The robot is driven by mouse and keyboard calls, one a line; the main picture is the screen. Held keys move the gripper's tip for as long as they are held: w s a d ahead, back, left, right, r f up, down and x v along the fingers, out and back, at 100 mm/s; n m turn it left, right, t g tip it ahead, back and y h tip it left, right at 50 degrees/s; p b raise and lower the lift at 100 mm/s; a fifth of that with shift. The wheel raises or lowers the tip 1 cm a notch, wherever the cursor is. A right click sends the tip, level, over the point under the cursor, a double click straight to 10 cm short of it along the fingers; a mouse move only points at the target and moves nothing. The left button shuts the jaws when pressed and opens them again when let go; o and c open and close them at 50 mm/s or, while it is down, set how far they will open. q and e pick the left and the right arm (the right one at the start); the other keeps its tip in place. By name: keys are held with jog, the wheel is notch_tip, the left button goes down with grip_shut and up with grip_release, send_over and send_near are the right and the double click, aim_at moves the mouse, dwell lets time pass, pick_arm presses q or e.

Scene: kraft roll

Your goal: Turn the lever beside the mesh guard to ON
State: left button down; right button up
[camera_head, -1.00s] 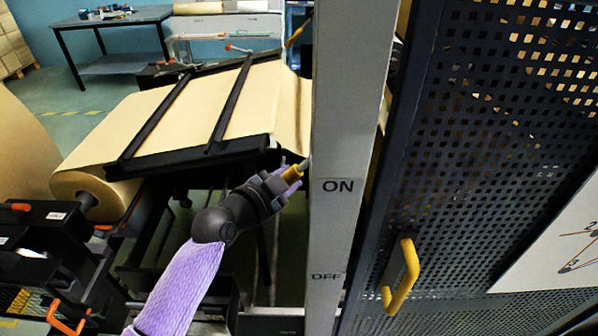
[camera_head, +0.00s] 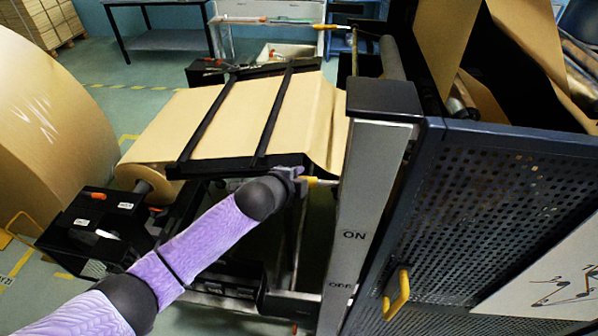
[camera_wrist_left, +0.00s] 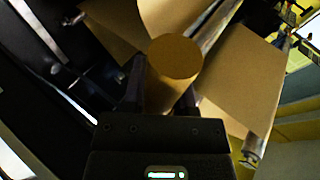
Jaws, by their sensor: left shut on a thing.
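The lever's yellow-brown grip (camera_head: 313,182) shows at the left edge of the grey post (camera_head: 372,190), above the printed ON label (camera_head: 355,236). The OFF label (camera_head: 341,285) is lower down. My left gripper (camera_head: 293,178) is shut on the grip, left of the post. In the left wrist view the round-ended grip (camera_wrist_left: 175,57) sits between my two dark fingers (camera_wrist_left: 163,95). The lever's pivot is hidden. The mesh guard (camera_head: 500,190) stands right of the post. My right gripper is out of view.
A yellow handle (camera_head: 397,293) is fixed on the mesh guard's lower left. A slanted table with brown paper (camera_head: 225,120) lies behind my left arm. A large kraft roll (camera_head: 50,150) stands at the left. Open floor shows between roll and back bench.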

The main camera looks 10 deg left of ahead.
pick_arm(q)
jog(key=shift+w+r+p, duration=0.1)
jog(key=shift+r+p, duration=0.3)
jog(key=shift+p, duration=0.05)
jog(key=shift+c, duration=2)
grip_release()
jog(key=shift+s+a+r, duration=0.1)
jog(key=shift+s+r, duration=0.1)
jog(key=shift+s, duration=0.2)
jog(key=p+v, duration=0.2)
jog(key=v, duration=0.7)
jog(key=shift+r, duration=0.1)
